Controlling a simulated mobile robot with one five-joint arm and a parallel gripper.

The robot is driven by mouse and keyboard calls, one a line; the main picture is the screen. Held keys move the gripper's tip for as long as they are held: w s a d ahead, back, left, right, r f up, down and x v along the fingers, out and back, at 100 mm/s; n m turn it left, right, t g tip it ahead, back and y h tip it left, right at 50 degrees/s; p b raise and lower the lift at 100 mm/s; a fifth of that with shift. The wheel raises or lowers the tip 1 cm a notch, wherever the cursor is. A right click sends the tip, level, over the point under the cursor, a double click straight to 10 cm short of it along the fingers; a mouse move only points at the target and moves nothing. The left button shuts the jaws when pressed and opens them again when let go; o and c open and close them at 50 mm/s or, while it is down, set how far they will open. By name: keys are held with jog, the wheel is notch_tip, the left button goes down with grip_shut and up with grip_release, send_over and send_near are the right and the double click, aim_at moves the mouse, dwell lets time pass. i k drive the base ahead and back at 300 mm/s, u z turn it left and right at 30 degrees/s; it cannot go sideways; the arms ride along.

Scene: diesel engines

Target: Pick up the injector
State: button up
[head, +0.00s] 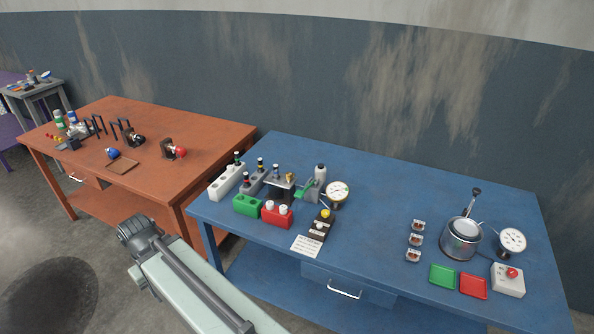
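Slim dark-topped parts that look like injectors stand upright on the left of the blue bench (400,200). One (237,157) is in a long white rack (227,182). Others, one with a yellow band (260,163) and one beside it (276,170), stand in a grey rack (252,186). I cannot tell which one the task means. My pale arm (190,290) reaches up from the bottom, left of the bench. It ends in view at a dark joint, apart from all the parts. My gripper cannot be made out.
Green (247,206) and red (277,215) blocks, a test stand with a green lever (306,187) and a dial gauge (336,194) crowd the bench's left. A metal pot (461,240) and green (442,276) and red (474,286) trays are right.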

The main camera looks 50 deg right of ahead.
aim_at(276, 176)
jog(key=z, duration=0.5)
jog(key=i, duration=1.35)
jog(key=u, duration=0.4)
